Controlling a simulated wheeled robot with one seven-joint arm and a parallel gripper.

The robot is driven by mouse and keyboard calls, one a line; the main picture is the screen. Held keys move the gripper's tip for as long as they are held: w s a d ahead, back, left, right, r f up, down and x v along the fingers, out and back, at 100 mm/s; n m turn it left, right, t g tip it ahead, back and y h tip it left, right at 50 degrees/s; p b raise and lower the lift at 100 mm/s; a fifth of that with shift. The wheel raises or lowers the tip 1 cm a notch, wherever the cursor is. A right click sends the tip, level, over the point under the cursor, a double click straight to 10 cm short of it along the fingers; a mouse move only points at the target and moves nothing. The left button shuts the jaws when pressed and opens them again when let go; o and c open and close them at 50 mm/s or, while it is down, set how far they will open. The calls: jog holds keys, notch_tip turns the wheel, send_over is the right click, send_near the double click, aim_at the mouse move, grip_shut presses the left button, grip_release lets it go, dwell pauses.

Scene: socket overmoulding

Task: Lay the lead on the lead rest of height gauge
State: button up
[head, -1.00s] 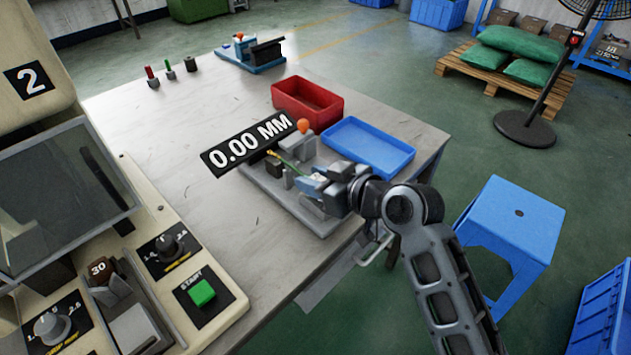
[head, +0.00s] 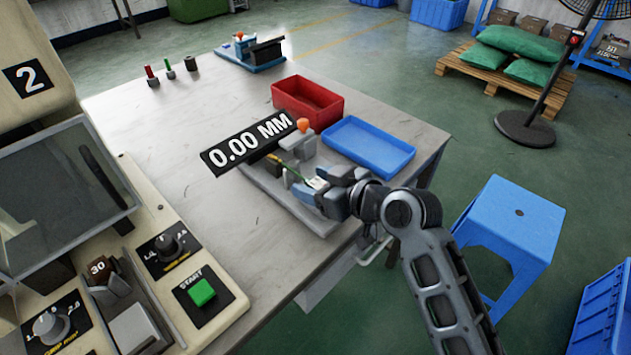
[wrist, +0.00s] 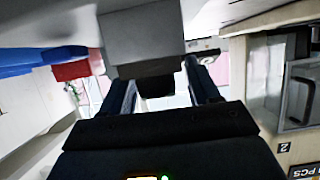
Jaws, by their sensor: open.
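The height gauge is a grey base plate (head: 262,181) with grey blocks, an orange knob (head: 303,124) and a black display (head: 247,144) reading 0.00 MM. The lead (head: 299,174) is a thin green strand with a pale end, lying low among the gauge's blocks. My gripper (head: 322,191) is open at the near right side of the gauge, with its blue-grey fingers around the lead's pale end. In the wrist view my open fingers (wrist: 163,92) stand on either side of a dark block. I cannot make out the lead there, nor its exact contact with the rest.
A red bin (head: 307,101) and a blue tray (head: 368,147) stand just behind the gauge. A machine with a green start button (head: 202,292) is at left. A blue fixture (head: 251,53) and several small pegs stand at the back. The table's left middle is clear.

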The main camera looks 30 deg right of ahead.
jog(key=v, duration=1.2)
jog(key=shift+r, duration=0.1)
jog(key=s+f+m+h, duration=0.2)
jog(key=s+f, duration=0.1)
jog(key=s, duration=0.4)
jog(key=s+f+m+h, duration=0.2)
jog(key=s+f, duration=0.1)
jog(key=s, duration=0.5)
jog(key=s+a+r+t, duration=0.1)
jog(key=s+r, duration=0.2)
jog(key=s, duration=0.4)
jog(key=s+a+r+t, duration=0.1)
jog(key=s+r, duration=0.3)
jog(key=s, duration=0.4)
jog(key=shift+a, duration=0.75)
